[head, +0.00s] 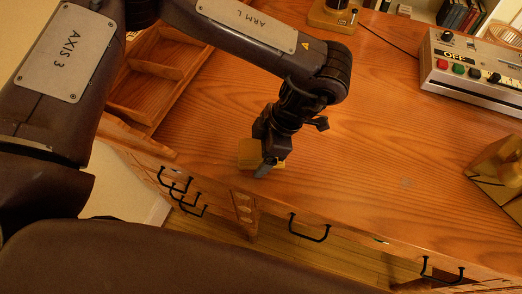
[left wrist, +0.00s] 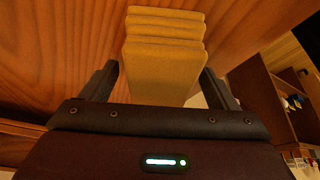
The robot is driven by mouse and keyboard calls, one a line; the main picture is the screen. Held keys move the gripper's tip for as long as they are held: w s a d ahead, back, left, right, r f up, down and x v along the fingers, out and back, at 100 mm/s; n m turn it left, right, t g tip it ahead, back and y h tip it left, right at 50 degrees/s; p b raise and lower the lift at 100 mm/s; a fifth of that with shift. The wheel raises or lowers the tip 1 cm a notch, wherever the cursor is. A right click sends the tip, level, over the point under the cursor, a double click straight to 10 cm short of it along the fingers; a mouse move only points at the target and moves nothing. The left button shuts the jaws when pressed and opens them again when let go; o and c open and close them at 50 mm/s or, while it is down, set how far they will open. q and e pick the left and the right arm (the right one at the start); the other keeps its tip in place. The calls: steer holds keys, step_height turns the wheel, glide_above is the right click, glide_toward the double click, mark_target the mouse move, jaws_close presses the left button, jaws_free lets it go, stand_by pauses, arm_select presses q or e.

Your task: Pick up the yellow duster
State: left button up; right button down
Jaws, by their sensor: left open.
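The yellow duster (head: 248,152) is a folded cloth lying on the wooden desk near its front edge. In the left wrist view the duster (left wrist: 165,55) shows its stacked folds, and its near end lies between my two fingers. My left gripper (head: 266,168) is pointing down at the duster in the head view and partly hides it. In the left wrist view the left gripper (left wrist: 160,82) is open, with a finger on each side of the duster. I cannot tell whether the fingers touch it. My right gripper is not in view.
The wooden desk (head: 370,140) is mostly clear to the right of the duster. A control box with buttons (head: 475,70) stands at the back right, and a brass-coloured object (head: 498,172) at the right edge. A wooden compartment tray (head: 150,95) is at the left. Black drawer handles (head: 310,236) line the front.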

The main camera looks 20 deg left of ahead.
arm_select(q)
steer(key=shift+f, duration=0.25)
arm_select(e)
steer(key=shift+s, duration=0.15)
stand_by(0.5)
arm_select(q)
steer(key=c, duration=1.2)
